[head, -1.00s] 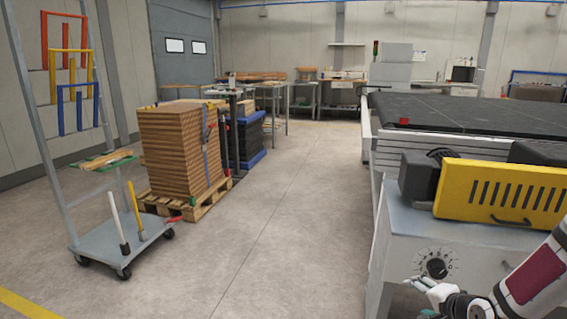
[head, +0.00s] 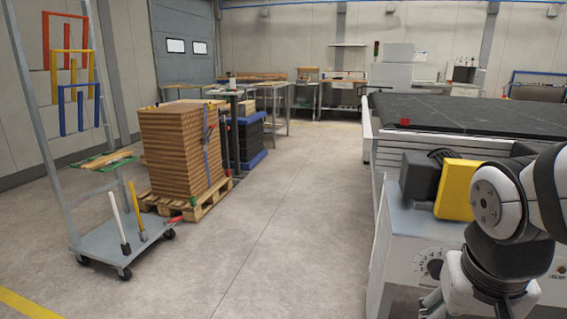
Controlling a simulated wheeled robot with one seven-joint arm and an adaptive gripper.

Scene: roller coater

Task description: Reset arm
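My arm is folded up at the right side of the head view, in front of the roller coater (head: 398,268). My gripper (head: 432,303) is at the bottom edge, just below and in front of the machine's round control dial (head: 428,263). Only part of its fingers shows, pale grey, and the rest is cut off or hidden by my arm, so I cannot tell whether it is open or shut.
A stack of brown boards (head: 178,150) stands on a wooden pallet (head: 207,197). A grey trolley (head: 100,246) is at left. The middle floor is clear.

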